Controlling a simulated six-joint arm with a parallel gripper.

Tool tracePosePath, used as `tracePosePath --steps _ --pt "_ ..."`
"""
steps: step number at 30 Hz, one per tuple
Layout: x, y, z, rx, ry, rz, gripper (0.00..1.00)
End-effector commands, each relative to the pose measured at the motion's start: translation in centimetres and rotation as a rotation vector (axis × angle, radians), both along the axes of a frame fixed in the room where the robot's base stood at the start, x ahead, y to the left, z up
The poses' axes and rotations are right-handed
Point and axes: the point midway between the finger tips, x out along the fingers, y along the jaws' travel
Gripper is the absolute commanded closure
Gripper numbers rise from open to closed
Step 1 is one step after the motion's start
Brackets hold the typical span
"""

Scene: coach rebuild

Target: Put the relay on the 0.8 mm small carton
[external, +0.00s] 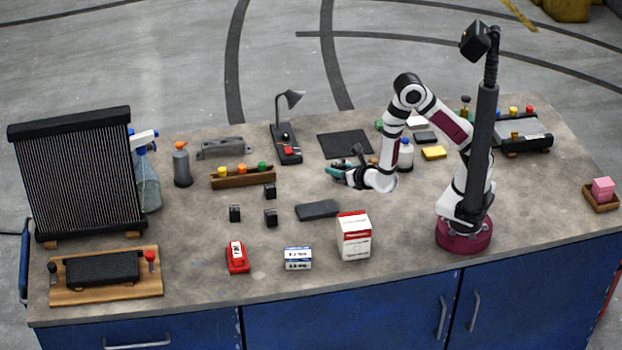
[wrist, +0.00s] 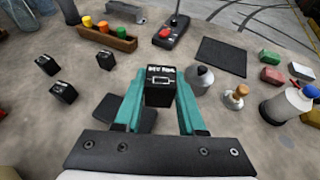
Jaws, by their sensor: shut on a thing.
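My gripper (wrist: 160,92) is shut on a black relay (wrist: 160,87), a small block with white print, between its teal fingers. In the external view my gripper (external: 338,172) is over the middle of the bench, pointing left; the relay is hard to make out there. A small white and blue carton (external: 298,258) lies near the front edge, below and left of my gripper; its print is too small to read surely. A taller red and white carton (external: 354,236) stands right of it. Neither carton shows in the wrist view.
Several small black blocks (external: 235,213) stand left of my gripper. A dark flat slab (external: 318,210) lies between my gripper and the cartons. A red device (external: 237,257) is left of the small carton. A lamp (external: 286,130) and wooden rack (external: 242,176) stand farther back.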

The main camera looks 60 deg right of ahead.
Motion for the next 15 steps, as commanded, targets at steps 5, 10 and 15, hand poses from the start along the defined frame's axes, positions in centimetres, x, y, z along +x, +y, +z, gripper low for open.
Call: tracePosePath --steps 5,10,15 --pt "0.4 9.2 2.4 0.002 -0.01 0.251 1.0" --pt "-0.2 14.1 3.8 -0.006 -0.018 0.386 1.0" --pt "-1.2 17.9 2.3 -0.011 -0.017 0.417 1.0"
